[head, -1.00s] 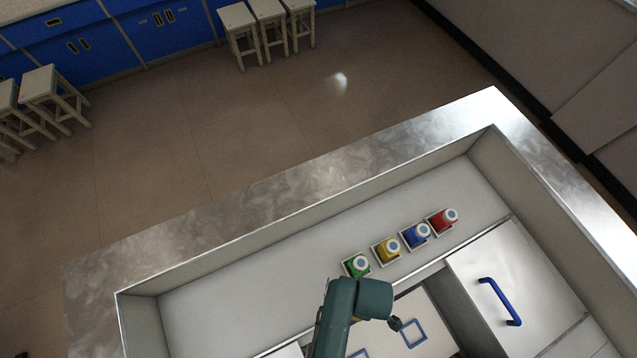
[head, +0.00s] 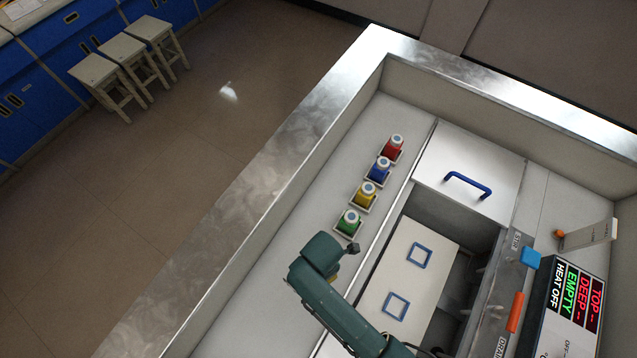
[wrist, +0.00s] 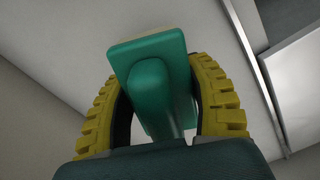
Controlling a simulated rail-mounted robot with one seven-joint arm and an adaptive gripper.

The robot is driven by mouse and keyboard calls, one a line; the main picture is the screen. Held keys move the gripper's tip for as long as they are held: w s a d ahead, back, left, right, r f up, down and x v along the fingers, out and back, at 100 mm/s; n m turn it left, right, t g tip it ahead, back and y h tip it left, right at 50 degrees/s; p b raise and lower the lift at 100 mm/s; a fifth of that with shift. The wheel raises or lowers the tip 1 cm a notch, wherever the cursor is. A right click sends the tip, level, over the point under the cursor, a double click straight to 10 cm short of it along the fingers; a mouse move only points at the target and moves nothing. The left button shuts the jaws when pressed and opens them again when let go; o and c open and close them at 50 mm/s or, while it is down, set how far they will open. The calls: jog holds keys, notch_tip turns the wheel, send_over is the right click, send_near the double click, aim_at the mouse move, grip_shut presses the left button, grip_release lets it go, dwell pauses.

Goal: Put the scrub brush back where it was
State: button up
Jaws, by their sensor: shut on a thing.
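The scrub brush (wrist: 158,80) shows in the wrist view as a green block with a rounded green handle and a pale strip along its far edge. My gripper (wrist: 160,110) has its yellow ridged fingers on either side of the handle and is shut on it. In the head view my teal arm hides the brush and nearly all of the gripper. Where the brush came from cannot be told from these frames.
Green (head: 348,222), yellow (head: 364,195), blue (head: 379,169) and red (head: 393,148) containers stand in a row on the ledge. A white panel (head: 405,275) bears two blue square outlines. A lid with a blue handle (head: 467,184), an orange lever (head: 515,311) and a display (head: 575,300) are to the right.

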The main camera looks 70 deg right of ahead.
notch_tip(320, 180, down, 6)
jog(key=shift+f+b, duration=0.1)
jog(key=shift+b, duration=0.35)
jog(key=o, duration=1.2)
jog(key=shift+f, duration=0.15)
notch_tip(320, 180, up, 12)
jog(key=shift+r+p, duration=0.15)
jog(key=shift+p, duration=1)
jog(key=shift+w, duration=0.15)
